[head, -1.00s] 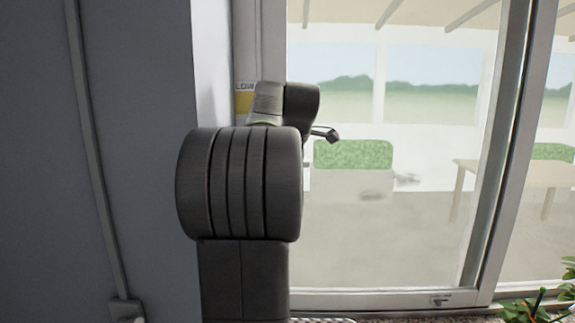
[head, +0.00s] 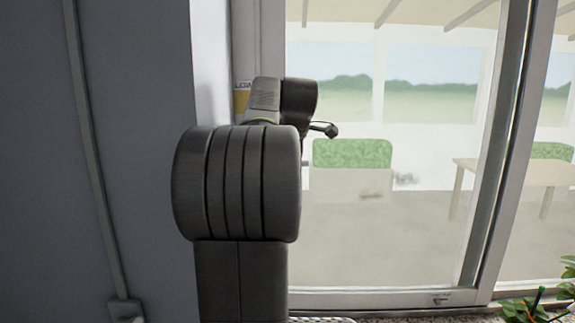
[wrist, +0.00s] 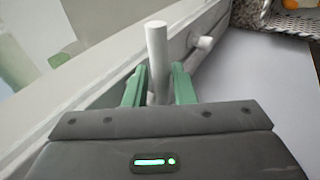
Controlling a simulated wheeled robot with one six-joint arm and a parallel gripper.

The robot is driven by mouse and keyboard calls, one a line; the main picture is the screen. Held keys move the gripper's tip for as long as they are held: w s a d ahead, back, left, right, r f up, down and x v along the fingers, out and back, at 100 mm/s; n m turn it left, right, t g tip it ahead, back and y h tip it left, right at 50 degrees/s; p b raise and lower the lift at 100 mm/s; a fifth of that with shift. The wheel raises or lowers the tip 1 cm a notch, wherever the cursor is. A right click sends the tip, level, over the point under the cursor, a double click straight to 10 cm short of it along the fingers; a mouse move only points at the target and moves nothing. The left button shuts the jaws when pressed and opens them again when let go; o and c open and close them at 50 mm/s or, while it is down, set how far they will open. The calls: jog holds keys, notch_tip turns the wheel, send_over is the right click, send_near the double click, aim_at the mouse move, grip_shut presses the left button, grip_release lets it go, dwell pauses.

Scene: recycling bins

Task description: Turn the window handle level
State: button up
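The window handle (wrist: 157,50) is a pale round bar, seen in the wrist view standing out from the white window frame (wrist: 95,97). It looks close to upright in that view. My gripper (wrist: 159,85) has its two green fingers on either side of the handle. The left finger is very close to the bar or touching it, and a narrow gap shows at the right finger. In the head view my arm hides the handle and the gripper fingers.
A second short pale knob (wrist: 204,43) sticks out from the frame beyond the handle. A wicker basket (wrist: 285,20) lies at the wrist view's top right. In the head view, a plain grey wall (head: 130,110) is on the left and a leafy plant (head: 535,308) at lower right.

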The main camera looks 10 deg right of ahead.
jog(key=v, duration=1.3)
jog(key=shift+f, duration=0.1)
jog(key=x, duration=1.3)
jog(key=shift+w+f, duration=0.25)
jog(key=shift+f, duration=0.05)
jog(key=shift+f, duration=0.1)
jog(key=shift+f+m+y+b, duration=0.25)
jog(key=shift+m+y+b, duration=0.1)
jog(key=shift+y, duration=0.25)
jog(key=shift+t, duration=0.3)
dwell(0.4)
jog(key=shift+y, duration=0.3)
